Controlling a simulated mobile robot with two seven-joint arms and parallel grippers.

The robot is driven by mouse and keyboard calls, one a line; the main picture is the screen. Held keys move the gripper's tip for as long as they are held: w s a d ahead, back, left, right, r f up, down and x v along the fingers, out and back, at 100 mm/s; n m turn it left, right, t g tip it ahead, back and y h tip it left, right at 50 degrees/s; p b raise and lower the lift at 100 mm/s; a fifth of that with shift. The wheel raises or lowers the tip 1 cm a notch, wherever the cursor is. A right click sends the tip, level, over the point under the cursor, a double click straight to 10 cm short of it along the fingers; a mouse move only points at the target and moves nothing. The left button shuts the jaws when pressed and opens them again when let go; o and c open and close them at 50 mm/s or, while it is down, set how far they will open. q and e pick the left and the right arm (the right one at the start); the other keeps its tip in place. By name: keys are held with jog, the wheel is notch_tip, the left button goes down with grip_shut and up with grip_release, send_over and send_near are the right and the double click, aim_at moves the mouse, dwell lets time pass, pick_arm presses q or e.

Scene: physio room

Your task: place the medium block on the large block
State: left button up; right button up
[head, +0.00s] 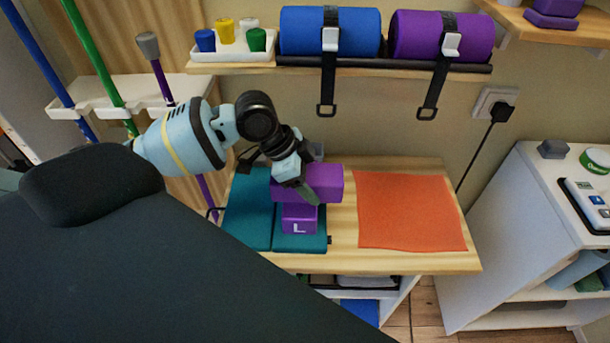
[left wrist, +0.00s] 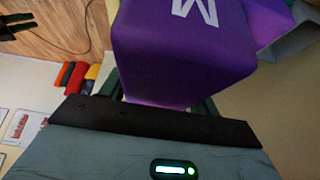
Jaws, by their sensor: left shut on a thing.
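The medium block (head: 329,182) is purple and lies sideways in my left gripper (head: 306,186), which is shut on it. In the left wrist view the medium block (left wrist: 185,50) shows a white M and fills the space before the jaws. The large block (head: 299,226), purple with a white L, stands on the teal mat (head: 246,217). In the head view the medium block overlaps the top of the large block; whether they touch cannot be told. One finger hides part of the medium block. My right gripper is out of view.
An orange cloth (head: 410,212) lies flat on the wooden table (head: 345,261), right of the mat. Above, a shelf (head: 270,68) carries blue (head: 305,30) and purple (head: 425,35) rolls with hanging straps. Upright poles stand at left; a white cabinet (head: 505,220) stands right.

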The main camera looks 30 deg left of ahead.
pick_arm(q)
jog(key=w+a, duration=0.2)
jog(key=a, duration=0.1)
jog(key=shift+w+f, duration=0.2)
jog(key=shift+w, duration=0.2)
jog(key=shift+w+a, duration=0.25)
jog(key=shift+a, duration=0.05)
jog(key=shift+f, duration=1.75)
jog(key=shift+f, duration=0.2)
jog(key=o, duration=1)
